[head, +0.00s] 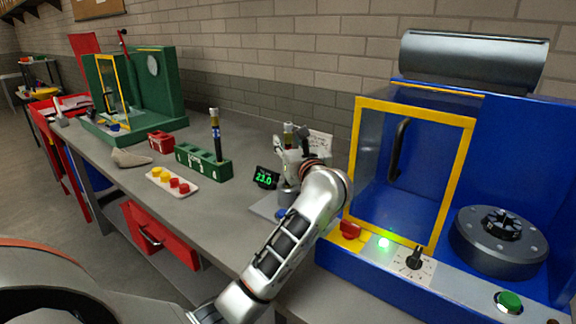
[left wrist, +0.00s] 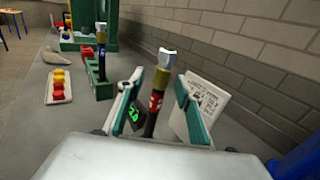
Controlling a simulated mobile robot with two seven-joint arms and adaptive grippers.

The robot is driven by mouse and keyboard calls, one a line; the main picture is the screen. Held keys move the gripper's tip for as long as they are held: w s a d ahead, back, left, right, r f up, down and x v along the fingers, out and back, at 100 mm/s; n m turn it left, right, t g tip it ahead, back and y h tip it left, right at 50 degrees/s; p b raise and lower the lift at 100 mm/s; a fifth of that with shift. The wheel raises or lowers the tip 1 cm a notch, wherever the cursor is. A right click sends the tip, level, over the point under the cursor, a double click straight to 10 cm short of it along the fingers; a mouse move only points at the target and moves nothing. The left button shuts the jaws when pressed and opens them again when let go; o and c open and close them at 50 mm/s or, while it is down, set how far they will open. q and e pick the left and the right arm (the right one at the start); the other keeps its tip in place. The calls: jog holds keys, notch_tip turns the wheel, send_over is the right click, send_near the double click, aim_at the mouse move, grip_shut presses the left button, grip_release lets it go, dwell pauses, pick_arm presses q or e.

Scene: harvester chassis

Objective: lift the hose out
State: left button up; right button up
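A dark hose with an olive band and a silver end fitting (left wrist: 157,92) stands upright between the fingers of my left gripper (left wrist: 157,108) in the left wrist view. The fingers are apart, with a visible gap on each side of it. In the head view the hose's top (head: 288,130) shows just above my left gripper (head: 292,155); its lower end is hidden. A second, similar hose (head: 215,135) stands upright in a green numbered rack (head: 205,163). My right gripper is in neither view.
A small display with green digits (head: 265,177) and a white card (head: 320,143) are close to the left gripper. A blue machine with a yellow-framed door (head: 410,175) stands right. A tray of yellow and red pieces (head: 172,182) lies left. A green machine (head: 165,90) stands behind.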

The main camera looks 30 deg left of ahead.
pick_arm(q)
jog(key=shift+w+a+f, duration=0.1)
jog(key=shift+w+a, duration=0.4)
jog(key=shift+a, duration=0.05)
grip_shut()
